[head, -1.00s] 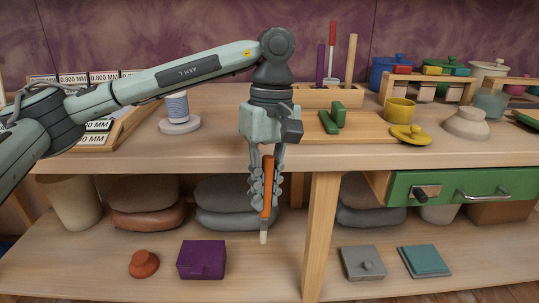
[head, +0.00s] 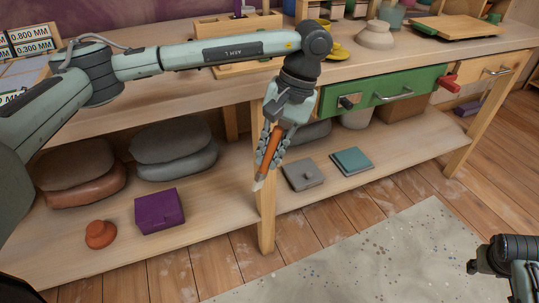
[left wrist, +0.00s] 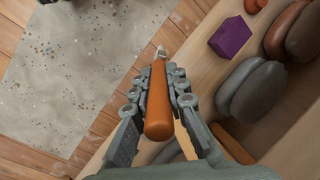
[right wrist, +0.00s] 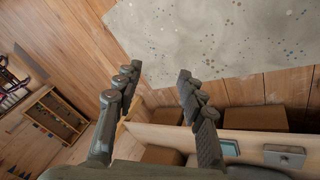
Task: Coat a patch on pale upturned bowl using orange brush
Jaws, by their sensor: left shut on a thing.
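The orange brush (head: 268,158) is held by my left gripper (head: 273,146), in front of the workbench edge and below the top. The brush is tilted, its pale tip down and to the left. In the left wrist view its orange handle (left wrist: 158,105) lies between the closed fingers. The pale upturned bowl (head: 375,36) stands on the bench top, up and to the right of my left gripper and well apart from it. My right gripper (right wrist: 158,82) is open and empty in the right wrist view. Only part of my right arm shows at the head view's lower right.
The bench top edge and a green drawer (head: 385,88) lie between the brush and bowl. A wooden board (head: 455,27) is right of the bowl; a yellow dish (head: 337,50) is left of it. The lower shelf holds a purple box (head: 160,211). The speckled mat (head: 390,258) is clear.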

